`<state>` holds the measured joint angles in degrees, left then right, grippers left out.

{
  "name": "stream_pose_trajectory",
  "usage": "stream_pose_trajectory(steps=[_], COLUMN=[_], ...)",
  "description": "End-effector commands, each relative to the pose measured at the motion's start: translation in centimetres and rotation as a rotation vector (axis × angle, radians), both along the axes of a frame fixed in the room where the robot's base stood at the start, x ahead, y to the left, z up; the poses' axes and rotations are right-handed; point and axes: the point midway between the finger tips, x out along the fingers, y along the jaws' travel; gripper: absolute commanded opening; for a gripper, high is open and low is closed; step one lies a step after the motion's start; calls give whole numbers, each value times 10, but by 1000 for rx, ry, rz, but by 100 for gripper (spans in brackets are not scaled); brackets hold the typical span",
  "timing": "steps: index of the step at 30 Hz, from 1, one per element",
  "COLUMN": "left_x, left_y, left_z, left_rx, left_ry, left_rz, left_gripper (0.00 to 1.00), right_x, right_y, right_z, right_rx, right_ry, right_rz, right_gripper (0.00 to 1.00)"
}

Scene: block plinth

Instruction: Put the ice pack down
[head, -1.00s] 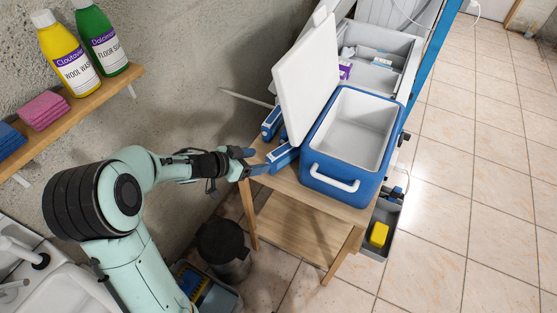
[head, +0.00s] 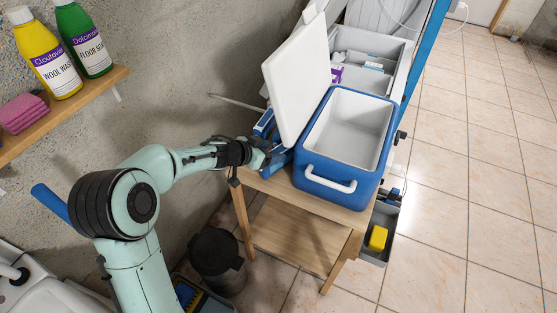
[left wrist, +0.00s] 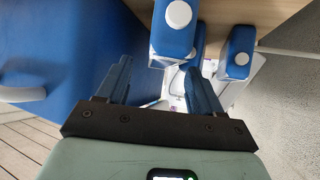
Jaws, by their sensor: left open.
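The far pack (head: 265,122) and the near pack (head: 281,156) are partly hidden by the open lid and my gripper. In the left wrist view, one pack (left wrist: 175,38) shows just beyond the fingers, and the other (left wrist: 238,52) is to its right. My left gripper (head: 268,163) is open at the near pack, with its fingers (left wrist: 160,82) apart. I cannot tell whether they touch the pack. My right gripper is not in view.
The open cooler (head: 320,190) fills much of the table (head: 262,183); its inside looks empty. The wall is close on the left. A dark bin (head: 217,262) stands below. A blue bar (head: 50,204) shows at the left; I cannot tell what it is. Tiled floor lies open at right.

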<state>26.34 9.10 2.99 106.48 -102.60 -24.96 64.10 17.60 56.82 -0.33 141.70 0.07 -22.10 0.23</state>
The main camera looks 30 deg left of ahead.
Motion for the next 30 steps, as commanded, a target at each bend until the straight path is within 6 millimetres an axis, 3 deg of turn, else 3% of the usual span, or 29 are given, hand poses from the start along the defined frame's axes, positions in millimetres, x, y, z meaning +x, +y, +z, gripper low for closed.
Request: stream_pose_trajectory(steps=[6,14,20,30], left_x=[21,23,23,23], left_y=[-5,-6,-6,-6], left_z=[-16,-16,-16,-12], left_rx=[-1,0,-1,0], left_ry=[1,0,0,-1], left_rz=[1,0,1,0], left_gripper=[66,66,2,0], right_x=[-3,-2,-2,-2], right_y=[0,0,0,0], right_z=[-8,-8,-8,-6], right_rx=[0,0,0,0], right_ry=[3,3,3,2], right_rz=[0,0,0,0], right_gripper=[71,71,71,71])
